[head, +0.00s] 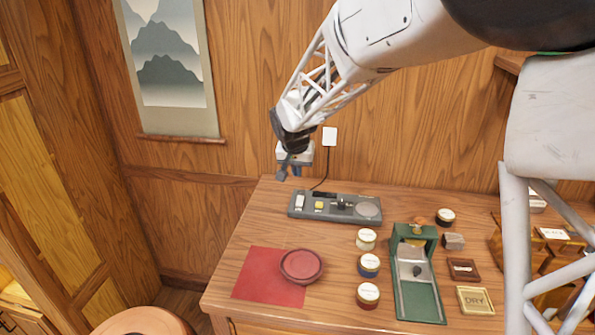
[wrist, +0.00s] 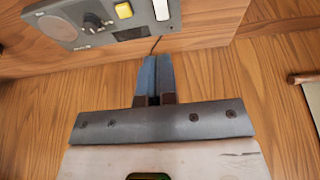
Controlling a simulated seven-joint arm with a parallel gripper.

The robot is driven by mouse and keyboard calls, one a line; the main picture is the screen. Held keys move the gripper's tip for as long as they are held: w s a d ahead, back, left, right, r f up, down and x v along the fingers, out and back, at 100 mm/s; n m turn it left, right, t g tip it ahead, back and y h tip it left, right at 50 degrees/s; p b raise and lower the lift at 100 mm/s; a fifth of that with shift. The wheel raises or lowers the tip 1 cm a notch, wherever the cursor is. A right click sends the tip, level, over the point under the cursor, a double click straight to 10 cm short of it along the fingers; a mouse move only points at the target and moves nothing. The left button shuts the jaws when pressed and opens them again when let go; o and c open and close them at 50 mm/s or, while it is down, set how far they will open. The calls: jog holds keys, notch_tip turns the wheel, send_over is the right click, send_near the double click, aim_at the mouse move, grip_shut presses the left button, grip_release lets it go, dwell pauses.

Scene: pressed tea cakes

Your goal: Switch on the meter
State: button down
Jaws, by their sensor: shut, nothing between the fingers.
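The meter (head: 330,214) is a long grey box at the back left of the table. It carries a white block-shaped part (head: 300,201) at its left end, a yellow button (head: 319,205), a dark knob and a round grey disc (head: 367,208). In the wrist view the meter (wrist: 84,38) lies at the top, with the yellow button (wrist: 124,10) and the white part (wrist: 161,9) near the top edge. My gripper (head: 297,171) is in the air above and behind the meter's left end. Its blue-grey fingers (wrist: 157,60) are together, empty and apart from the meter.
A cable runs from the meter to a white wall plate (head: 329,136). A red dish (head: 301,266) sits on a red cloth (head: 258,285) in front. Several small jars and a green tray (head: 419,302) stand to the right. The wooden wall is close behind.

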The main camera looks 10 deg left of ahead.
aim_at(300, 198)
jog(key=shift+w, duration=0.1)
jog(key=shift+w+a+r+t, duration=0.1)
jog(key=shift+w+r+t, duration=0.1)
jog(key=shift+w+t, duration=0.3)
jog(key=shift+f, duration=0.15)
dwell(0.3)
jog(key=x, duration=1.3)
jog(key=shift+f, duration=0.4)
jog(key=shift+w+f+g, duration=0.2)
jog(key=shift+f+g, duration=0.1)
jog(key=shift+g, duration=0.2)
jog(key=shift+f, duration=0.15)
